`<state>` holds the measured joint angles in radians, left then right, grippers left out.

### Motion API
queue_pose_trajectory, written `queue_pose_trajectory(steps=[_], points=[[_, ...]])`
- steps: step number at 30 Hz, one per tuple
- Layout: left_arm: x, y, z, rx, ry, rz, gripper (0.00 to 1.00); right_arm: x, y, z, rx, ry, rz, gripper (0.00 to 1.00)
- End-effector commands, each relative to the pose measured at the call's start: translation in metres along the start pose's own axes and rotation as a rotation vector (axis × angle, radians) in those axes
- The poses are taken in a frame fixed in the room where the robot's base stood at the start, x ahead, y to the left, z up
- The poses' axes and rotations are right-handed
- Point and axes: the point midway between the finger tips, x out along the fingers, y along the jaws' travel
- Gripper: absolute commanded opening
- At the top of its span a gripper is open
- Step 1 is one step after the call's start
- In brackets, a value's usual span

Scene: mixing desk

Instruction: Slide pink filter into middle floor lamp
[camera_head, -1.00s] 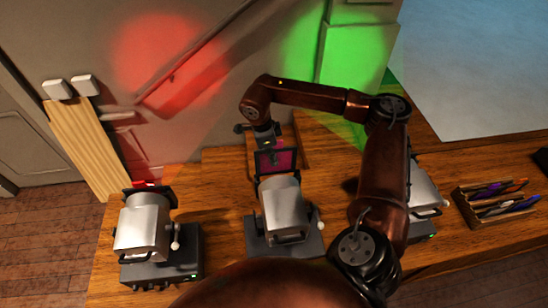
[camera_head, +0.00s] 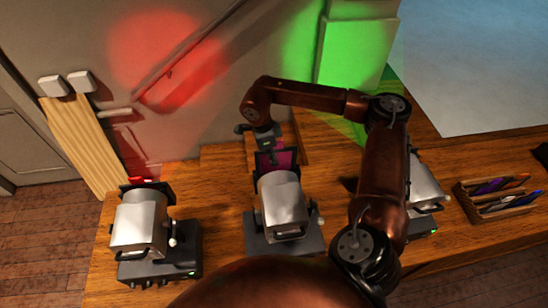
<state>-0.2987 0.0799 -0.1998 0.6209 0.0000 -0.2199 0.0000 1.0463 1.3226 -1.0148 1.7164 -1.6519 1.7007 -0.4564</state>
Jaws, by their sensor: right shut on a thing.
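The middle lamp (camera_head: 283,203), a silver housing on a dark base, stands at the centre of the desk. The pink filter (camera_head: 288,159), in a dark frame, is upright at the lamp's far, front end. Its lower part is hidden behind the housing, so I cannot tell how deep it sits in the holder. My right gripper (camera_head: 266,150) is shut on the pink filter from above, at its upper edge. My left gripper is not in view.
A similar lamp (camera_head: 140,222) stands at left, casting red light on the wall. A third lamp (camera_head: 425,184) at right is partly hidden by my right arm and green light falls behind it. A wooden pen box (camera_head: 497,208) is at far right. Wooden boards (camera_head: 85,145) lean at left.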

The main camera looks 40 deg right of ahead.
Motion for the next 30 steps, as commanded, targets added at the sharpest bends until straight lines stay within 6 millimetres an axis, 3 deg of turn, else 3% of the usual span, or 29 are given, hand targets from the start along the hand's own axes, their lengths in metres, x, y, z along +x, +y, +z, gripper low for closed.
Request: queue_pose_trajectory(steps=[15,30], points=[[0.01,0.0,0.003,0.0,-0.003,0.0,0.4,0.015,0.001,0.001,0.0,0.0,0.0,0.0],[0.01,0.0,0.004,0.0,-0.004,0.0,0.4,0.014,0.001,0.001,0.001,0.0,0.0,0.0]])
